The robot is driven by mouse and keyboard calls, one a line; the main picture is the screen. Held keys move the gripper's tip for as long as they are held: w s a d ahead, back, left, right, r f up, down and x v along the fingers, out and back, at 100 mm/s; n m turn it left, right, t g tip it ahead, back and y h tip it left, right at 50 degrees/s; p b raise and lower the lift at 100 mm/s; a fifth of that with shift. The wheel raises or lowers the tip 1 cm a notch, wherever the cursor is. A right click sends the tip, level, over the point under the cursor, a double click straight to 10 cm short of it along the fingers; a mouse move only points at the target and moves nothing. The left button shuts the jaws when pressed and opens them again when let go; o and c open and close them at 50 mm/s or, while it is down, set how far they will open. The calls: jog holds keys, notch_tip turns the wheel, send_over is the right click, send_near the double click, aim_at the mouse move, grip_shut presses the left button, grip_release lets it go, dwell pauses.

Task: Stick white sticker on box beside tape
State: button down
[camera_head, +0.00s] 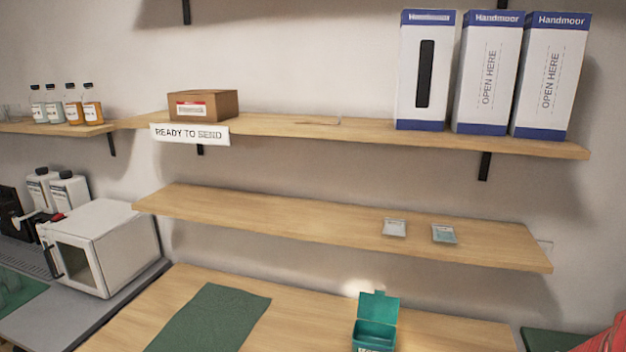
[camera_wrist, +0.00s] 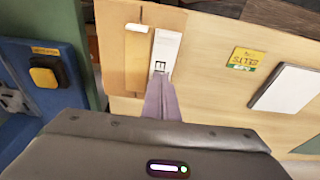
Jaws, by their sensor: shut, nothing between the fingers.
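In the wrist view, an open-topped or flat-faced cardboard box (camera_wrist: 113,48) stands in front of my gripper; which face I see is hard to tell. A paler tan strip (camera_wrist: 137,70), which looks like tape, runs along it. A white sticker (camera_wrist: 168,40) with a small dark mark at its lower end lies on the box, just right of the strip. My gripper (camera_wrist: 161,76) is shut with nothing held, its fingertips at the sticker's lower end. Whether they touch it cannot be told. My gripper does not show in the head view.
In the head view, a labelled brown box (camera_head: 222,102) sits on the upper shelf above a READY TO SEND sign (camera_head: 189,134).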

dwell(0.4)
notch_tip(320, 180, up, 7)
dwell(1.1)
jog(key=shift+s, duration=0.1)
jog(key=s+a+r+n+t, duration=0.1)
jog(key=a+r, duration=0.4)
jog(key=a, duration=0.3)
jog(key=s+a+r+n+t, duration=0.1)
jog(key=a+r, duration=0.3)
jog(key=a, duration=0.4)
jog(key=s+a+r+n+t, duration=0.1)
jog(key=s+a+r, duration=0.2)
jog(key=a+r, duration=0.2)
jog(key=a, duration=0.3)
jog(key=shift+r+y, duration=0.3)
jog(key=shift+r, duration=0.05)
dwell(0.3)
